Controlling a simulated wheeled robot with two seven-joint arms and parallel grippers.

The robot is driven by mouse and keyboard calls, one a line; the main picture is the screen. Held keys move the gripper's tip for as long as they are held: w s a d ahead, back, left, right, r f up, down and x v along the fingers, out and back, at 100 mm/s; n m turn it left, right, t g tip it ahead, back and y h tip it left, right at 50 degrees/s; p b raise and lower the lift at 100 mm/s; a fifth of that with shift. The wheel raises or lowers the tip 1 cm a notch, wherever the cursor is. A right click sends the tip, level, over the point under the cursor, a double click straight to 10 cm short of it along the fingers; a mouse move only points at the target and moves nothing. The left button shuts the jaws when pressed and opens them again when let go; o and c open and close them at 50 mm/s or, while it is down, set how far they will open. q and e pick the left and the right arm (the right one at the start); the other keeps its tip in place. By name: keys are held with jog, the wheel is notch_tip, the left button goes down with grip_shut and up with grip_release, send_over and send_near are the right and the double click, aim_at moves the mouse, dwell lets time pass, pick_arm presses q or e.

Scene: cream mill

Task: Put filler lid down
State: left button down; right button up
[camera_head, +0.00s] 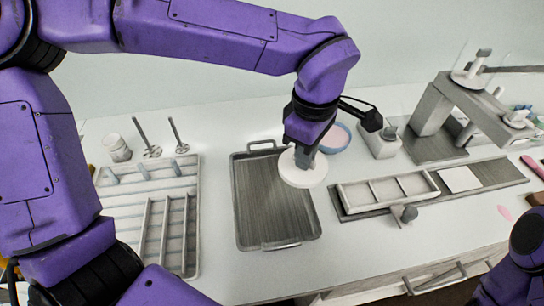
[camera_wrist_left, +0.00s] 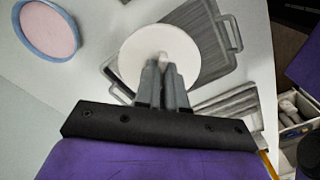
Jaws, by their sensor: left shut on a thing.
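The filler lid (camera_head: 304,178) is a round white disc with a small knob. My left gripper (camera_head: 304,158) is shut on the knob and holds the lid over the upper right part of a dark grey tray (camera_head: 262,215) with end handles. In the left wrist view, the fingers (camera_wrist_left: 163,66) pinch the knob and the white disc (camera_wrist_left: 138,52) spreads out beyond them. The tray shows behind it (camera_wrist_left: 196,20). I cannot tell whether the lid touches the tray. My right gripper is out of view.
A blue-rimmed bowl of pink stuff (camera_head: 336,138) stands just right of the lid. A grey machine (camera_head: 440,105) and a sectioned white mould (camera_head: 388,190) on a dark rail lie further right. A slatted rack (camera_head: 120,200) is at the left. Counter between tray and rail is clear.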

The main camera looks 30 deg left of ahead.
pick_arm(q)
jog(key=w+a+f, duration=0.1)
jog(key=a+f, duration=0.2)
jog(key=w+a+f+p, duration=0.1)
jog(key=a+f, duration=0.2)
jog(key=a, duration=0.1)
jog(key=w+a+f, duration=0.1)
jog(key=a+f, duration=0.1)
jog(key=a, duration=0.1)
jog(key=shift+w+a+f+p, duration=0.1)
jog(key=shift+a+f+p, duration=0.1)
jog(key=shift+f+p, duration=0.2)
notch_tip(320, 180, down, 3)
jog(key=shift+r, duration=0.2)
jog(key=shift+d, duration=0.1)
jog(key=shift+f, duration=0.15)
jog(key=c, duration=1.2)
grip_release()
notch_tip(320, 180, up, 12)
jog(key=shift+r, duration=0.15)
